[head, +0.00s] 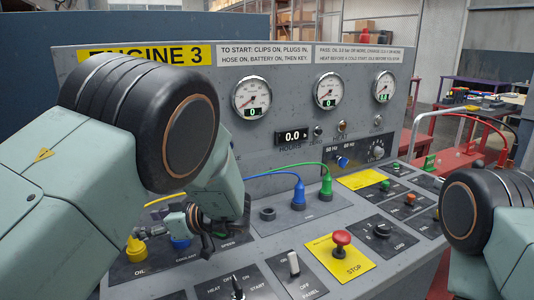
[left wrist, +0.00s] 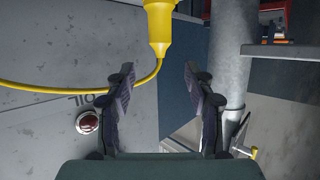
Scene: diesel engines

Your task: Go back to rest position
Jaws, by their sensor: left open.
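My left gripper (head: 196,222) is low over the left part of the control panel in the head view, partly hidden by my arm. In the left wrist view, its two dark fingers (left wrist: 158,82) are spread apart with nothing between them. A yellow plug (head: 135,249) stands on the panel at the "OIL" label, left of the gripper. A yellow plug with its cable (left wrist: 158,28) shows beyond the fingertips in the left wrist view. My right arm comes in at the right edge of the head view; its gripper is out of view.
The grey Engine 3 panel (head: 275,185) fills the middle, with gauges, switches and a red stop button (head: 342,240). Blue (head: 298,195) and green (head: 326,187) plugs stand on it. A blue plug (head: 181,243) is close to the left gripper. A grey pipe (left wrist: 233,55) rises right of the fingers.

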